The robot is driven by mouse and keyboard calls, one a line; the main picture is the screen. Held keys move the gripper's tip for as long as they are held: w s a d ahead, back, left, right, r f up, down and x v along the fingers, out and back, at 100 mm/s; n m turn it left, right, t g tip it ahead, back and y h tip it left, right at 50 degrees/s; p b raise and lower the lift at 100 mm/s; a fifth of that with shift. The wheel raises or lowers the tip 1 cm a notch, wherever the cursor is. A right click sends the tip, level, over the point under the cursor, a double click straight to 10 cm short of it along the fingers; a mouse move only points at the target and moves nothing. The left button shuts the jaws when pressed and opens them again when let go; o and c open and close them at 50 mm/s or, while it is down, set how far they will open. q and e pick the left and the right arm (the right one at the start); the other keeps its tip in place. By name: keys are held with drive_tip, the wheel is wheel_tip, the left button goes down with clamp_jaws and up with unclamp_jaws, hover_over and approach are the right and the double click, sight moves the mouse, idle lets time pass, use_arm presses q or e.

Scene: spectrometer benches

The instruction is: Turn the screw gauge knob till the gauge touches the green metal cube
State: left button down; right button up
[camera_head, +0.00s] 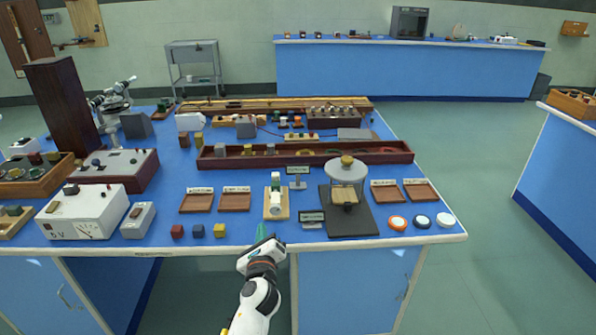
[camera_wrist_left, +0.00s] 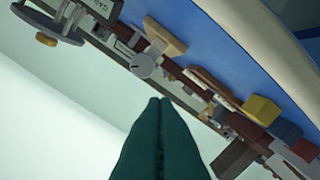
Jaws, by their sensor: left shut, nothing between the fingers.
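The screw gauge (camera_head: 275,197) stands on a small wooden base at the middle of the near bench, with a pale round knob (camera_head: 275,211) facing the front edge. A small green block (camera_head: 276,187), seemingly the green metal cube, shows behind the knob; whether the gauge touches it I cannot tell. In the left wrist view the grey knob (camera_wrist_left: 144,65) lies ahead of the fingertips, with a gap. My left gripper (camera_head: 263,231), with green fingers, is at the bench's front edge, short of the gauge. Its fingers (camera_wrist_left: 158,101) are shut and empty. My right gripper is not in view.
A round-topped stand with a brass knob (camera_head: 347,161) is on a black mat right of the gauge. A small sign (camera_head: 312,217) stands between them. Red, blue and yellow cubes (camera_head: 219,231) sit left near the edge. Wooden trays (camera_head: 235,202) lie behind them.

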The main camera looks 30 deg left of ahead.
sight(275, 210)
use_arm(q)
drive_tip(key=shift+m+t, duration=0.3)
drive_tip(key=shift+m, duration=0.6)
drive_tip(key=x, duration=0.3)
drive_tip(key=b+x, duration=0.1)
drive_tip(key=x, duration=0.3)
drive_tip(key=shift+w+d+r, duration=0.1)
drive_tip(key=shift+w+d, duration=0.1)
drive_tip(key=shift+d, duration=0.2)
drive_tip(key=shift+w+a, duration=0.2)
drive_tip(key=shift+w, duration=0.15)
drive_tip(key=shift+w+d+b, duration=0.1)
drive_tip(key=shift+d+b, duration=0.1)
drive_tip(key=shift+b, duration=0.15)
